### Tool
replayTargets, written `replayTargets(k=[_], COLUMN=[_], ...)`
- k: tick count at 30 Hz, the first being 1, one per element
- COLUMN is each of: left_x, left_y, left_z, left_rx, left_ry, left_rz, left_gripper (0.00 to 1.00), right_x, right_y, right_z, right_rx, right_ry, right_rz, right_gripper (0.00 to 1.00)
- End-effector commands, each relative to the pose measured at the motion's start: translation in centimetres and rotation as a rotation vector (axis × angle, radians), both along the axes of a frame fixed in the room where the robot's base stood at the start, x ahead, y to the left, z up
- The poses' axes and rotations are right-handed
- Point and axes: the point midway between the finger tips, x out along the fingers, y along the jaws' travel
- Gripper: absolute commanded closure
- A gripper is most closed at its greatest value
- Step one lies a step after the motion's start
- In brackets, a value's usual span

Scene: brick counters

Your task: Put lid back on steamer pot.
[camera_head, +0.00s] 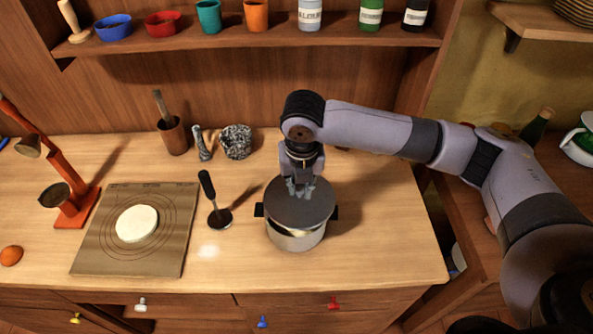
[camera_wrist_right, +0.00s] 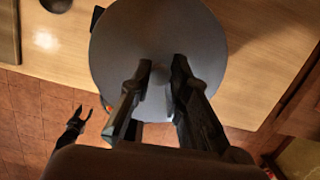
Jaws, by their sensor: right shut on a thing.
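The steamer pot (camera_head: 293,242) stands upright on the counter near its front edge, with dark side handles. The round grey lid (camera_head: 316,210) is over its mouth. A gap with the pot's pale inside shows below the lid's front edge, so the lid looks raised or tilted there. My right gripper (camera_head: 301,190) points down from above and is shut on the lid at its middle; its fingers hide the grip. In the right wrist view the lid (camera_wrist_right: 160,35) hides most of the pot. My left gripper (camera_wrist_right: 83,112) shows there, low over the floor, empty with fingertips apart.
A mortar (camera_head: 236,142) and a wooden cup (camera_head: 173,136) stand behind. A red stand (camera_head: 77,205) is far left. Counter right of the pot is clear.

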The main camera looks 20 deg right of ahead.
Motion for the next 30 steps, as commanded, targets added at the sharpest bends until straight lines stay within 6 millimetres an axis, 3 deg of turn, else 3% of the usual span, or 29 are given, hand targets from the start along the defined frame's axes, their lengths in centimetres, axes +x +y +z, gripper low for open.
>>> replayTargets(k=[3,9,17,30], left_x=[0.0,0.2,0.5,0.6], left_y=[0.0,0.0,0.0,0.0], left_z=[0.9,1.2,0.3,-3.9], left_rx=[0.0,0.0,-0.001,0.0], left_ry=[0.0,-0.003,-0.008,-0.009], left_rz=[0.0,0.0,0.0,0.001], left_gripper=[0.61,0.61,0.61,0.61], right_x=[0.8,1.4,1.5,1.5], right_y=[0.1,0.2,0.3,0.3], right_z=[0.6,0.7,-0.2,-3.6], right_rx=[0.0,-0.001,0.0,-0.001], right_ry=[0.0,0.0,0.0,0.0], right_rz=[0.185,0.354,0.378,0.377], right_gripper=[1.0,1.0,1.0,1.0])
